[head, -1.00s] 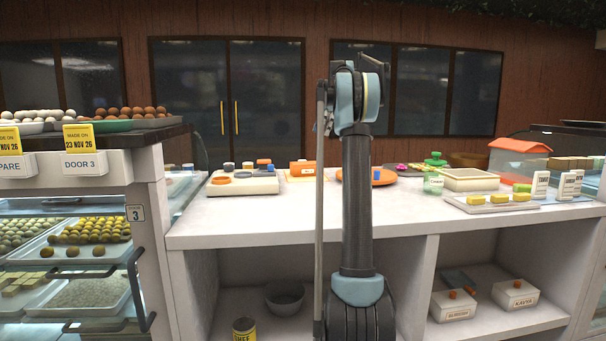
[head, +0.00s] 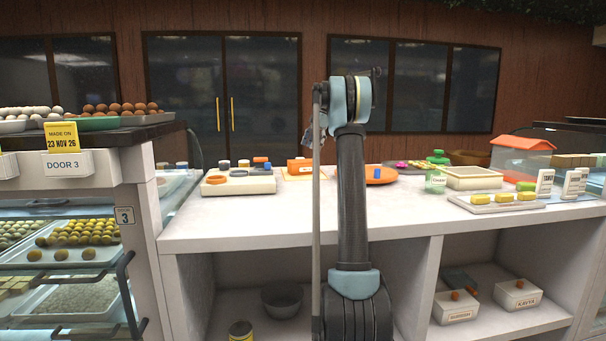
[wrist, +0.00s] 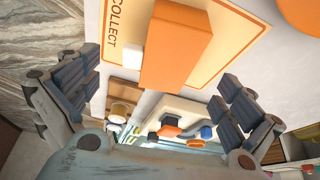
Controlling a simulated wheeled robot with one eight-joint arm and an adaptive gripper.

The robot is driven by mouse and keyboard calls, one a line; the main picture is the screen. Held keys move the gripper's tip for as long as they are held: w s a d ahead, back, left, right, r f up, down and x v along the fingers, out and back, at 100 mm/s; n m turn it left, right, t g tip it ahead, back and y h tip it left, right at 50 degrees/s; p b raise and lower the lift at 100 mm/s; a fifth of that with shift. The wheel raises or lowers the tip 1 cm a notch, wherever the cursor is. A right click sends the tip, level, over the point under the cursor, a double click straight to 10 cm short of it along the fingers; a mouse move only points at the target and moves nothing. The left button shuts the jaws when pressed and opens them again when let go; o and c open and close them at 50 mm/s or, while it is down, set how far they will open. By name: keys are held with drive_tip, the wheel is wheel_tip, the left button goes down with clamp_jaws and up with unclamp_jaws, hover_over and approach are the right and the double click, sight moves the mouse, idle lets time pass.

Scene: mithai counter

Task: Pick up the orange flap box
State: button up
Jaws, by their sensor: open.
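An orange box (head: 300,165) lies on a cream mat with an orange border (head: 300,177) on the white counter. In the wrist view the orange box (wrist: 178,45) is close ahead, next to a small white block (wrist: 133,56), and the mat (wrist: 235,45) reads "COLLECT". My gripper (wrist: 161,68) is open, with a padded finger to the left and right of the box in this view. I see no finger touching it, and nothing is held. In the head view my arm stands in front of the counter and the fingers are not clear.
A pale tray with coloured lids (head: 238,185) stands left of the mat. An orange plate (head: 379,175) is to its right. A green-lidded jar (head: 436,181), a tray with yellow blocks (head: 497,206) and an orange-topped clear case (head: 522,158) stand further right. The counter's front is clear.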

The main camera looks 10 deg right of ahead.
sight(303, 160)
drive_tip(key=x, duration=0.3)
drive_tip(key=shift+a+f, duration=0.15)
drive_tip(key=shift+f, duration=0.1)
drive_tip(key=shift+a+x, duration=0.15)
drive_tip(key=shift+x, duration=1.15)
drive_tip(key=shift+a+x, duration=0.15)
drive_tip(key=shift+x, duration=1.2)
drive_tip(key=shift+r, duration=0.15)
drive_tip(key=c, duration=1.1)
